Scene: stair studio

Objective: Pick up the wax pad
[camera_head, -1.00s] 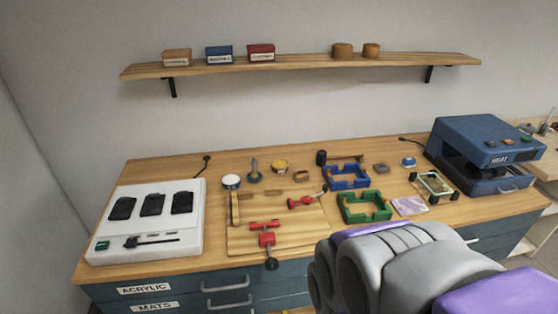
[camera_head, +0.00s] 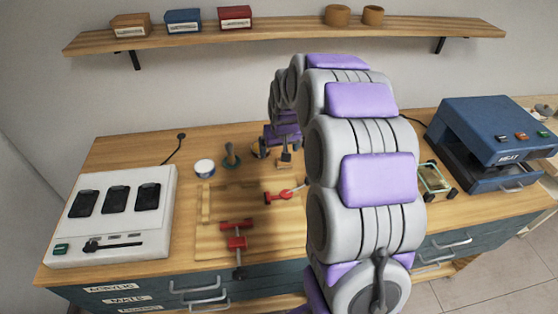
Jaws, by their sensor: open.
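My gripper (camera_head: 284,153) is small and dark at the far end of my raised arm, near the back middle of the bench. It is open. A small tan block (camera_head: 283,163) shows just below and beside the fingers and may be the wax pad; I cannot tell for sure. I cannot tell whether the fingers touch it. A round yellowish thing by the gripper is mostly hidden by it.
A wooden board (camera_head: 215,240) with red clamps (camera_head: 236,236) lies in front. A white tin (camera_head: 204,167) and a dark-handled tool (camera_head: 231,155) stand left. A blue heat press (camera_head: 490,140) stands right. A shelf (camera_head: 290,28) hangs above.

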